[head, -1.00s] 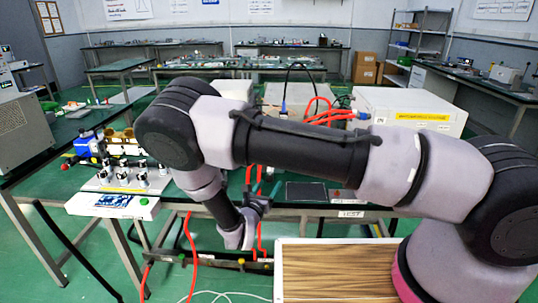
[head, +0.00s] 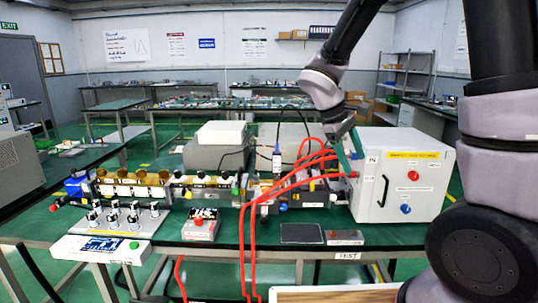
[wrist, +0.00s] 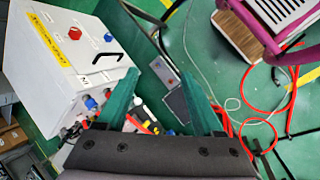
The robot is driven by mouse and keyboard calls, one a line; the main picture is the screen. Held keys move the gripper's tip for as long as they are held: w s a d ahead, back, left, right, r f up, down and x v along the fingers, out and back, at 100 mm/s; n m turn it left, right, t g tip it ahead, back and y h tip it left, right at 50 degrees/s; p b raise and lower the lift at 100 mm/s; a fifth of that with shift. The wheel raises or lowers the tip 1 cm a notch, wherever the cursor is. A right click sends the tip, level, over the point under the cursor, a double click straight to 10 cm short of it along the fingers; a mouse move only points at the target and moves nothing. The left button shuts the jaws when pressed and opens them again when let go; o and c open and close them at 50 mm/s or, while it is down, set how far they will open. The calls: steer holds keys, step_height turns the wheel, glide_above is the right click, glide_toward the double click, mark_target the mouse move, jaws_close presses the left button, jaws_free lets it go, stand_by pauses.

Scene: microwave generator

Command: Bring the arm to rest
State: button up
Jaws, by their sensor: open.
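My arm rises on the right of the head view and bends over at the top, with its wrist hanging down at upper centre. My gripper (head: 345,142) points downward beside the upper left of the white cabinet (head: 405,178). In the wrist view, the two green fingers of my gripper (wrist: 158,66) stand wide apart with nothing held between them. In the head view the fingers are small and partly lost against the cabinet and cables, so I cannot tell how close they are to it.
A wood-topped surface (head: 335,295) is at the bottom edge. Open green floor lies beyond the bench.

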steer(key=s+d+r+m+t+y, duration=0.1)
steer(key=s+r+m+t+y, duration=0.2)
steer(key=s+r+m, duration=0.2)
steer(key=s+d+r+m+t+y, duration=0.1)
steer(key=s+r+m+t+y, duration=0.2)
steer(key=r, duration=0.9)
steer(key=s+m+y, duration=0.1)
steer(key=s+m, duration=0.2)
steer(key=s, duration=0.1)
steer(key=shift+s+d+m, duration=0.3)
steer(key=shift+d, duration=0.05)
steer(key=shift+f, duration=0.1)
